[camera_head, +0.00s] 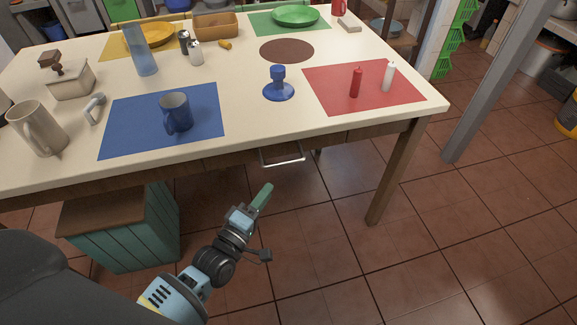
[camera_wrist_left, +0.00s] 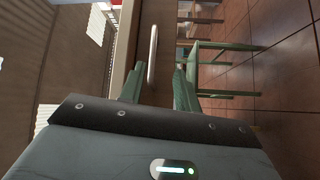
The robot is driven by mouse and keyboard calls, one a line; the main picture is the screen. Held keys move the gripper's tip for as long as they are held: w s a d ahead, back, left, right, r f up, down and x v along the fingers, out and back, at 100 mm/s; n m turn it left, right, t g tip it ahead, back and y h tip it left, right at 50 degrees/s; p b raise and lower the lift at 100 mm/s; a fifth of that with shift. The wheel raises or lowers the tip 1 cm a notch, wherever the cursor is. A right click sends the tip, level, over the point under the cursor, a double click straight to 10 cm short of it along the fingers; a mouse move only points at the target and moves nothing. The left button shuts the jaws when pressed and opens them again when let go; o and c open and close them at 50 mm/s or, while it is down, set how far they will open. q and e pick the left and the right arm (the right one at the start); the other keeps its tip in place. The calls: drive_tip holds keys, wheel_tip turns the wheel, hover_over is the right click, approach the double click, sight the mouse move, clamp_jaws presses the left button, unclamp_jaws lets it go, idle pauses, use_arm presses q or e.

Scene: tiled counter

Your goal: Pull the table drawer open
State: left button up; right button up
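The table (camera_head: 235,128) has a cream top and a wooden apron under its front edge. The drawer's metal bar handle (camera_head: 282,155) sticks out below that edge; the drawer front is mostly hidden under the tabletop. My left gripper (camera_head: 263,196) is in front of and below the handle, apart from it, with green fingers pointing toward the table. In the left wrist view its fingers (camera_wrist_left: 160,88) are spread and empty, and the pale handle (camera_wrist_left: 153,54) lies ahead, in line with the gap between them. My right gripper is not in view.
A green slatted crate (camera_head: 125,228) with a brown top stands under the table at left. A table leg (camera_head: 397,172) is at right. The floor in front is clear.

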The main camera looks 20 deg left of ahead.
sight(282, 163)
use_arm(q)
drive_tip(key=shift+n+t, duration=0.4)
drive_tip(key=shift+n, duration=0.1)
drive_tip(key=shift+a+r+b+x, duration=0.1)
drive_tip(key=shift+b+x, duration=0.1)
drive_tip(key=shift+x, duration=1.5)
drive_tip(key=shift+a+r+b+x, duration=0.15)
drive_tip(key=shift+b+x, duration=0.05)
drive_tip(key=shift+x, duration=1.45)
drive_tip(key=shift+a+r+b+x, duration=0.1)
drive_tip(key=shift+b+x, duration=0.1)
drive_tip(key=shift+x, duration=1.5)
clamp_jaws()
